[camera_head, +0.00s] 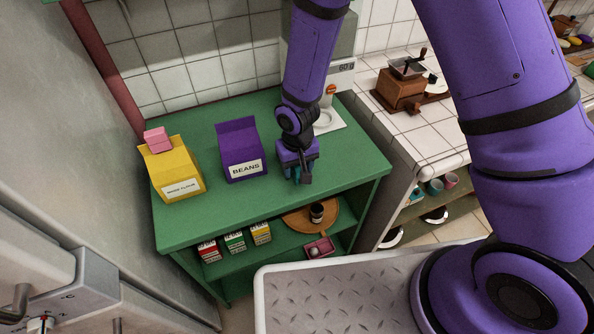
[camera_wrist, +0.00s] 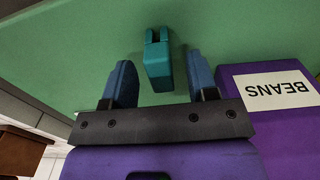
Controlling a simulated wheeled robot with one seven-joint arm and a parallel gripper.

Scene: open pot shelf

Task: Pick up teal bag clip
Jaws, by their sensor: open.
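The teal bag clip (camera_wrist: 158,62) lies on the green shelf top in the wrist view, between and slightly beyond the two blue fingers of my gripper (camera_wrist: 161,82). The fingers are apart, with a gap on each side of the clip, and I see no contact. In the head view my gripper (camera_head: 297,178) points down over the shelf top, right of the purple beans bag. There the clip is mostly hidden by my gripper, and I cannot tell it apart from the fingers.
The purple beans bag (camera_head: 240,148) stands close to my gripper; it also shows in the wrist view (camera_wrist: 274,112). A yellow flour bag (camera_head: 177,175) with a pink clip (camera_head: 157,139) stands left. A grey-white machine (camera_head: 333,113) stands behind. The green shelf top (camera_head: 250,205) is clear in front.

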